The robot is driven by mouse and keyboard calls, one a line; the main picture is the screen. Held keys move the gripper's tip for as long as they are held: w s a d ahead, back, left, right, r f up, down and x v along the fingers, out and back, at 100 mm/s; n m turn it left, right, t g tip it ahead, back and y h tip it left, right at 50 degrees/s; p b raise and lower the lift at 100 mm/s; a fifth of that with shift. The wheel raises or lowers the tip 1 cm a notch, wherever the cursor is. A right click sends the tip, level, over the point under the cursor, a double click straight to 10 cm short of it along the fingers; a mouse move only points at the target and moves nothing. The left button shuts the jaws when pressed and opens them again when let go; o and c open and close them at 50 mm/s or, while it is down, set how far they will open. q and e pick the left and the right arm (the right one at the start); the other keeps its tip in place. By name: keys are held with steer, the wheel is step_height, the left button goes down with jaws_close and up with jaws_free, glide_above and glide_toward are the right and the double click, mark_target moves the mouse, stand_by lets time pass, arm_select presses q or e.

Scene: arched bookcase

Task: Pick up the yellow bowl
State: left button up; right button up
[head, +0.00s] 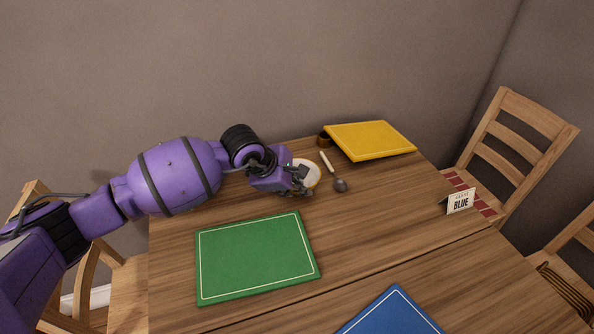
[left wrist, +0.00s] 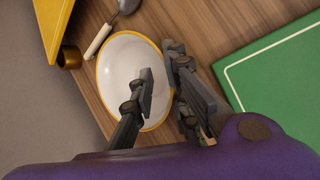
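The yellow bowl (head: 312,171) has a white inside and a yellow rim, and stands on the wooden table near its back edge. It also shows in the left wrist view (left wrist: 118,72). My left gripper (head: 301,182) is at the bowl's near side and partly covers it in the head view. In the left wrist view its fingers (left wrist: 160,60) are apart, one over the inside of the bowl and the other by the outside of the rim. I cannot tell whether either finger touches the bowl. My right gripper is not in view.
A spoon (head: 340,184) lies just right of the bowl. A yellow mat (head: 371,140) and brown ring (head: 323,140) are behind it. A green mat (head: 257,258) and blue mat (head: 390,314) lie nearer. A "BLUE" card (head: 460,201) stands right. Chairs (head: 520,135) surround the table.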

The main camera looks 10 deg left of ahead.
arm_select(q)
jaws_close()
steer(key=shift+r, duration=0.15)
